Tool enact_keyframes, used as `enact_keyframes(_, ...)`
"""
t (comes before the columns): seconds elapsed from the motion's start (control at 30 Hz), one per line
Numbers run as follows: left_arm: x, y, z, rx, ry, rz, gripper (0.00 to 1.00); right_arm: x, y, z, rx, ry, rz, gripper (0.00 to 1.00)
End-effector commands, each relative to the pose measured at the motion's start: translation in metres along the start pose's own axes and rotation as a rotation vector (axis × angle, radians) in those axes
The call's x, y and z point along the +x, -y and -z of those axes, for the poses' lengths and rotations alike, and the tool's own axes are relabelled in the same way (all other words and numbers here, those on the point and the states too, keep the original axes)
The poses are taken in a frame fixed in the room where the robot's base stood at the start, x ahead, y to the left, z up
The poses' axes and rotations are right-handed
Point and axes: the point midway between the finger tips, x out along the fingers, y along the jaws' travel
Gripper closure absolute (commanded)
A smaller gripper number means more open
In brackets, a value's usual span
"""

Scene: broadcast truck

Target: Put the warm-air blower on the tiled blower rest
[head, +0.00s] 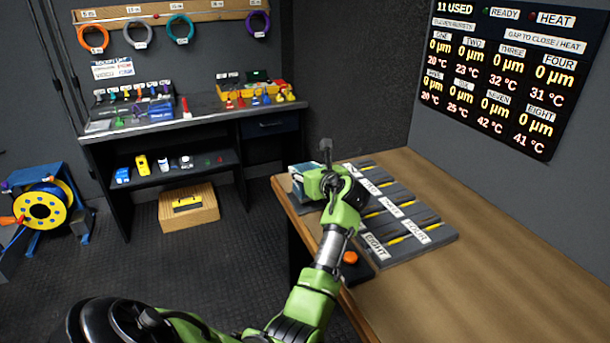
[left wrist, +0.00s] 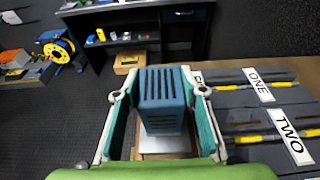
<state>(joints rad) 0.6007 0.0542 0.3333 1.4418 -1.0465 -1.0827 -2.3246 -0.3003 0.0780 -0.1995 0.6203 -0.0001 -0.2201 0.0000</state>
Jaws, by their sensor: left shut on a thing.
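The warm-air blower (left wrist: 161,88) is a blue-grey box with dark vent slots in the left wrist view. In the head view the gripper hides most of this spot. My right gripper is not in view.
A grey slotted rack (head: 424,233) with number labels and yellow parts lies right of the gripper on the wooden bench (head: 470,290). An orange knob (head: 350,258) sits near the bench edge. A dark workbench (head: 190,128) stands behind. The bench's right part is clear.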

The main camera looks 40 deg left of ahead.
Motion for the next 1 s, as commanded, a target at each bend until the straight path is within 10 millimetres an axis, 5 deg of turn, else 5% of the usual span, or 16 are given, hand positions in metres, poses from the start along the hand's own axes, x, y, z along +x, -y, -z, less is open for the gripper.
enact_keyframes(0.43,0.004,0.000,0.014,0.000,0.003,0.000,0.99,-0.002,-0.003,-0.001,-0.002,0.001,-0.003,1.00)
enact_keyframes(0.47,0.004,0.000,0.016,0.000,0.000,0.000,0.54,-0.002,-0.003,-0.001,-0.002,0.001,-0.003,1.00)
enact_keyframes(0.5,0.004,0.000,0.016,-0.001,0.000,0.000,0.45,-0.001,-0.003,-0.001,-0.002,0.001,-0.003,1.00)
enact_keyframes(1.0,-0.008,0.001,0.014,0.000,0.000,0.001,0.45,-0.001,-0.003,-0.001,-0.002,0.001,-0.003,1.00)
